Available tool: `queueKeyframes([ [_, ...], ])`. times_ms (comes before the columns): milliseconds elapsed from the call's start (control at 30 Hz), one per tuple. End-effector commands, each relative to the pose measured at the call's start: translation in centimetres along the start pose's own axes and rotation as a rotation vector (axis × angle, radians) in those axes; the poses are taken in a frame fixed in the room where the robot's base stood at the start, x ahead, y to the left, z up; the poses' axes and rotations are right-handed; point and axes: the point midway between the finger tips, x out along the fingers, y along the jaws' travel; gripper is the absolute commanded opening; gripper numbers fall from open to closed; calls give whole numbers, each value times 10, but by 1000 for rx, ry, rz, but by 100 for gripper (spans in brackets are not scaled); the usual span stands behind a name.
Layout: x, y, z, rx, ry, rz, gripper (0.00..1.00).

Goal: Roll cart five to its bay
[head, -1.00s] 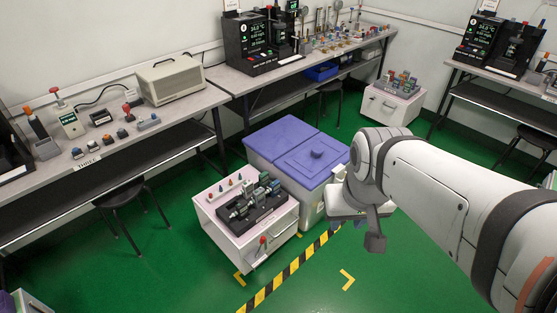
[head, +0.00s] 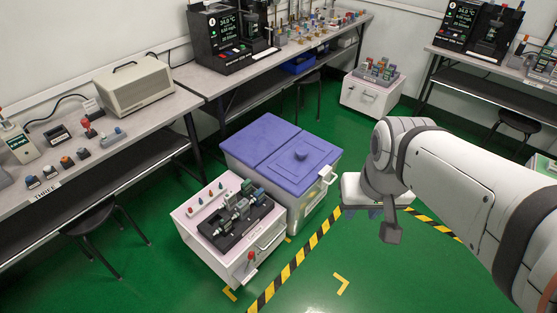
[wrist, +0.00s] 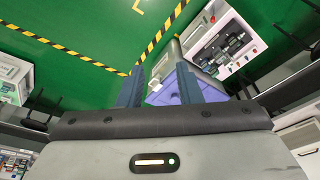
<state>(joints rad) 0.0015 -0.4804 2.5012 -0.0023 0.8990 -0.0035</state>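A white cart (head: 190,235) with a pinkish top carries a black tray of instruments and has a front handle (head: 270,238). It stands beside the purple-lidded bin, and its number is too small to read. It also shows at the upper right of the wrist view (wrist: 246,32). A second white cart (head: 368,98) with instruments on top stands at the back right by the bench. My gripper (head: 362,212) is right of the bin, apart from the near cart, fingers pointing down. In the wrist view my gripper (wrist: 165,88) is open, its fingers apart, with nothing held.
Black-yellow tape (head: 290,268) and yellow corner marks (head: 342,284) lie on the green floor. Benches (head: 150,115) line the walls, with stools (head: 100,230) below. The floor in front is clear.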

Motion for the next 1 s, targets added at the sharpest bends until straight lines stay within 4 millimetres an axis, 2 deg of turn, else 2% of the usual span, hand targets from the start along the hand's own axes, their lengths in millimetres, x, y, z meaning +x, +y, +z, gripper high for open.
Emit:
queueKeyframes([
  [233,3,-1,0,-1,-6,-5,32],
  [367,23,-9,-3,2,-56,-54,32],
  [567,91,-49,-18,-2,-217,-261,32],
  [767,167,-95,-45,18,-341,-530,32],
  [1000,270,-141,-85,98,-386,-848,32],
])
